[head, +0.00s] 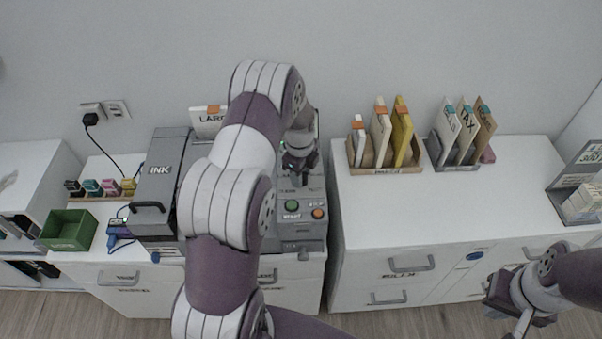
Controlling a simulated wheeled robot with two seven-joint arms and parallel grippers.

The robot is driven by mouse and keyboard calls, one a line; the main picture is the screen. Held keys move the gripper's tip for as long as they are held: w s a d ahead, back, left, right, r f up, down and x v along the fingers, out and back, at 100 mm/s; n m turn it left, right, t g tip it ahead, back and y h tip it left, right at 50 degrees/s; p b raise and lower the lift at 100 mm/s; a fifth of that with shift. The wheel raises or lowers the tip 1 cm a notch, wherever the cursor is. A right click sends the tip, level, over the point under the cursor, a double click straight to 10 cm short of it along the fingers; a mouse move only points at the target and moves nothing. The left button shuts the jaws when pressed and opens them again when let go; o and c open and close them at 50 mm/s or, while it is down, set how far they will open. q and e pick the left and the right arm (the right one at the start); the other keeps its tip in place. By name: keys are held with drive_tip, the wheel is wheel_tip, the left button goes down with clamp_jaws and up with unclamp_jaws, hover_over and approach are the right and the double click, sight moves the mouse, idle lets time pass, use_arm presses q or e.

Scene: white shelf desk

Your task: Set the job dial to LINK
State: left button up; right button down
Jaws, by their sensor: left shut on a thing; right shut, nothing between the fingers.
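The job dial is on the control panel (306,233) of the grey machine, above the green and orange buttons, and is mostly hidden by my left gripper. Small lettering shows just below the gripper, but I cannot read the dial's setting. My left gripper (298,172) points down at the panel and is shut on what appears to be the dial; its fingertips are hard to make out. My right gripper (507,318) is at the lower right, away from the machine, shut and empty.
The machine has an INK cover (160,172) with a black handle (147,207). A green start button (292,205) and an orange stop button (318,213) sit close below my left gripper. A green box (70,230) stands left; file holders (385,170) stand right. The right desktop's front is clear.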

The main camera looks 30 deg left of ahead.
use_arm(q)
drive_tip(key=m, duration=0.2)
drive_tip(key=m+b, duration=0.1)
drive_tip(key=m, duration=0.1)
drive_tip(key=shift+w+a+r+m, duration=0.1)
drive_tip(key=shift+w+m, duration=0.05)
drive_tip(key=shift+m, duration=0.25)
idle(0.4)
drive_tip(key=o, duration=0.9)
drive_tip(key=shift+o, duration=0.7)
wheel_tip(320, 180, up, 13)
drive_tip(key=b, duration=0.2)
drive_tip(key=shift+s+f, duration=0.2)
drive_tip(key=shift+s, duration=0.2)
